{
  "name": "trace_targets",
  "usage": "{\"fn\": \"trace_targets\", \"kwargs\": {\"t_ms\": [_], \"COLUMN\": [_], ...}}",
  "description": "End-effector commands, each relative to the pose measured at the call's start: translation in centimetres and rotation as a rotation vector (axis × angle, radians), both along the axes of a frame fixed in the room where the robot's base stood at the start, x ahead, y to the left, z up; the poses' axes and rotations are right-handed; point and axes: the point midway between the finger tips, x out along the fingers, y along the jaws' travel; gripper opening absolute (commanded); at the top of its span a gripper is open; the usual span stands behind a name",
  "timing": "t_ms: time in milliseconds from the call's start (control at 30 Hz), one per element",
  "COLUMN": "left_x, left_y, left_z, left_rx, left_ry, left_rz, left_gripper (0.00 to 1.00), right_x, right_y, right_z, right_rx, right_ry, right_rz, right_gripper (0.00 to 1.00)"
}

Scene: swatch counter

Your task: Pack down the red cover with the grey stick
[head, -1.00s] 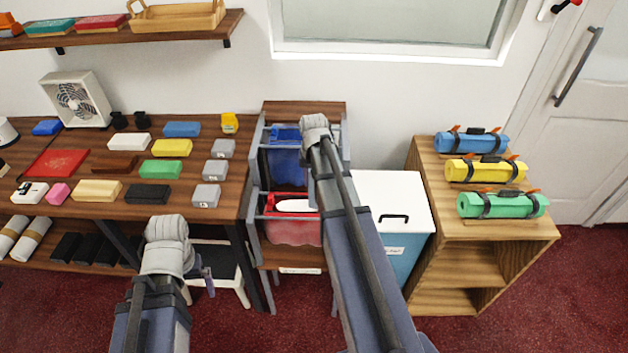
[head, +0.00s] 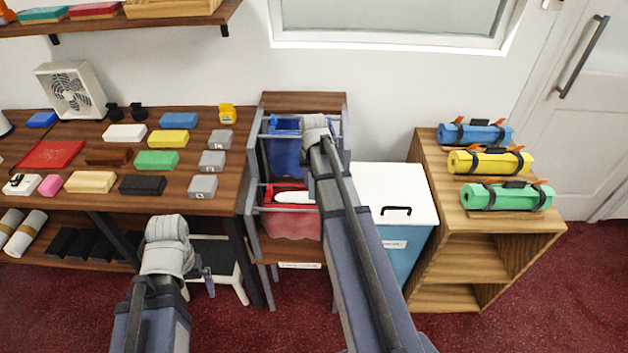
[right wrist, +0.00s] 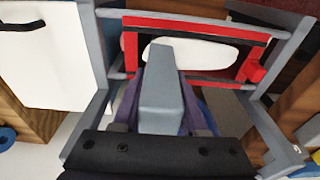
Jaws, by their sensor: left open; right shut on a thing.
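The red cover (head: 292,224) hangs in the lower front bay of a grey-framed rack, with a red rim around its opening. A white rounded piece (head: 293,198) shows in that opening. In the right wrist view the red rim (right wrist: 190,22) lies just beyond the grey stick (right wrist: 161,90). My right gripper (right wrist: 160,112) is shut on this stick, which points toward the opening; I cannot tell whether it touches anything inside. In the head view my right arm hides the stick. My left gripper (head: 207,278) is open and empty, low at the left, away from the rack.
A blue cover (head: 286,155) hangs behind the red one in the rack (head: 256,190). A white-lidded bin (head: 395,185) stands close on the right. A wooden shelf (head: 470,222) holds coloured rolls. The table at left (head: 95,205) carries several coloured blocks.

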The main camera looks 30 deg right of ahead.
Motion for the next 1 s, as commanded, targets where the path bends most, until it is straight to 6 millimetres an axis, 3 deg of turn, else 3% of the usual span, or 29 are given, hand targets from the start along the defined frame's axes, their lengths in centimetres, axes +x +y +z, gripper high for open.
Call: {"fn": "trace_targets", "kwargs": {"t_ms": [467, 1000], "left_x": [0.0, 0.0], "left_y": [0.0, 0.0], "left_z": [-0.2, 3.7], "left_rx": [0.000, 0.000], "left_ry": [0.000, 0.000], "left_rz": [0.000, 0.000], "left_gripper": [1.00, 1.00], "right_x": [0.0, 0.0], "right_y": [0.0, 0.0], "right_z": [-0.2, 3.7], "right_rx": [0.000, 0.000], "right_ry": [0.000, 0.000], "right_rz": [0.000, 0.000], "right_gripper": [0.00, 0.00]}}
